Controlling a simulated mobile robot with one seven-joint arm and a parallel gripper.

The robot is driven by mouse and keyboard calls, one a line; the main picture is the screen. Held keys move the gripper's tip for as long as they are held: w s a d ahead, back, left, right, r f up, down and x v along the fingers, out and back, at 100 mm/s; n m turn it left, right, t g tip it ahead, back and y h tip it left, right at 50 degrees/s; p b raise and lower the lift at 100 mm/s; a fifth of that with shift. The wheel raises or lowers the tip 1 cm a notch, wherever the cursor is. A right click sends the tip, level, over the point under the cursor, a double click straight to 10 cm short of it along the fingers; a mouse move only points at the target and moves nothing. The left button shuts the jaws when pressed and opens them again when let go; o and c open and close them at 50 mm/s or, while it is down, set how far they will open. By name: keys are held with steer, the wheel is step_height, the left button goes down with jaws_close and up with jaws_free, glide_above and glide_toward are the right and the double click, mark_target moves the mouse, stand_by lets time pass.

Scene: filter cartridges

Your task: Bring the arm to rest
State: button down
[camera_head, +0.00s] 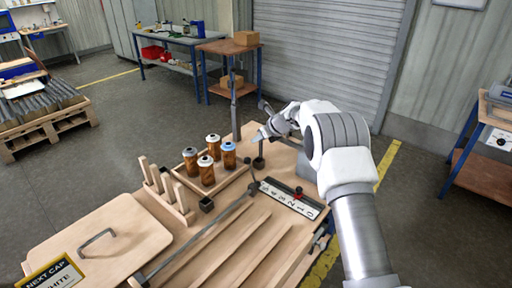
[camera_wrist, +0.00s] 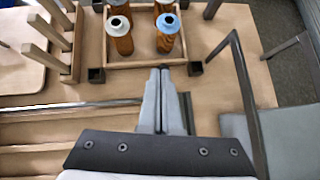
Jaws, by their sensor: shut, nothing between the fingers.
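My gripper (camera_head: 260,136) is at the end of my arm, above the far right part of the wooden workbench. In the wrist view its two fingers (camera_wrist: 160,72) lie together, with nothing held between them. The fingertips point toward a shallow wooden tray (camera_wrist: 140,62), and appear just short of its near wall. The blue-capped cartridge also shows in the wrist view (camera_wrist: 167,38). My gripper is apart from the cartridges.
A wooden rack with upright posts (camera_head: 167,190) stands left of the tray. A handled wooden board (camera_head: 130,238) and a cap sign (camera_head: 52,274) are front left. Dark metal posts (camera_head: 235,105) rise behind.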

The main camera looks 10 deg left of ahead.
steer(key=shift+s+r, duration=0.1)
steer(key=shift+r, duration=0.3)
steer(key=s+d+r+n+h, duration=0.1)
steer(key=s+d+r+n, duration=0.45)
steer(key=s+r, duration=0.45)
steer(key=s+d+r+n+h, duration=0.1)
steer(key=s+d+r+n, duration=0.5)
steer(key=s+r, duration=0.45)
steer(key=s+d+n+h, duration=0.1)
steer(key=s+d+n, duration=0.2)
steer(key=s, duration=0.7)
steer(key=s+d+f+n+h, duration=0.1)
steer(key=s+d+n+h, duration=0.1)
steer(key=s+d+n, duration=0.2)
steer(key=s+d+f+n+h, duration=0.1)
steer(key=s+d+n, duration=0.2)
steer(key=s+n, duration=0.5)
steer(key=s, duration=0.9)
steer(key=shift+d+g+h, duration=0.3)
steer(key=shift+d, duration=0.1)
